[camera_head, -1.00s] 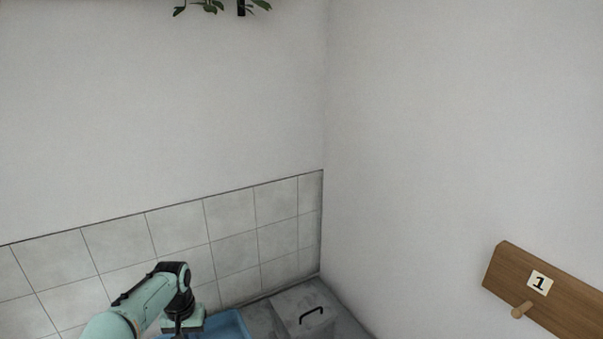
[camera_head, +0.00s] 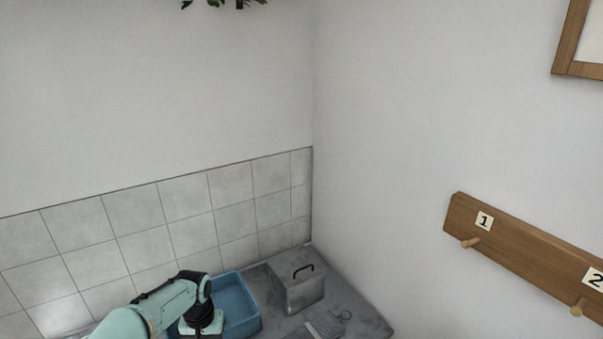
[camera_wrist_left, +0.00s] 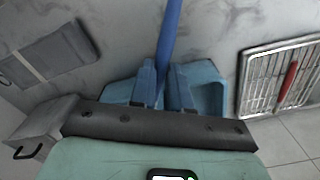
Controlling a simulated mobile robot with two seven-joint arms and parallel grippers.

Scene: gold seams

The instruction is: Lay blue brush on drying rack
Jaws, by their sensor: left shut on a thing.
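The blue brush (camera_wrist_left: 171,32) shows in the left wrist view as a blue handle running up from between my fingers to the top edge; its bristle end is hidden. My left gripper (camera_wrist_left: 162,80) is shut on it. In the head view my left gripper (camera_head: 200,325) is over the blue basin (camera_head: 246,305), and the brush cannot be made out there. The basin also shows behind the fingers in the left wrist view (camera_wrist_left: 207,90). The drying rack (camera_wrist_left: 262,75), a metal grid, is at the right of that view, apart from the gripper. My right gripper is not in view.
A red-handled thing (camera_wrist_left: 289,80) lies on the rack. A grey box (camera_head: 300,292) with a black handle stands beside the basin in the corner. A flat grey item (camera_head: 325,326) lies in front of it. A wooden peg rail (camera_head: 520,248) hangs on the right wall.

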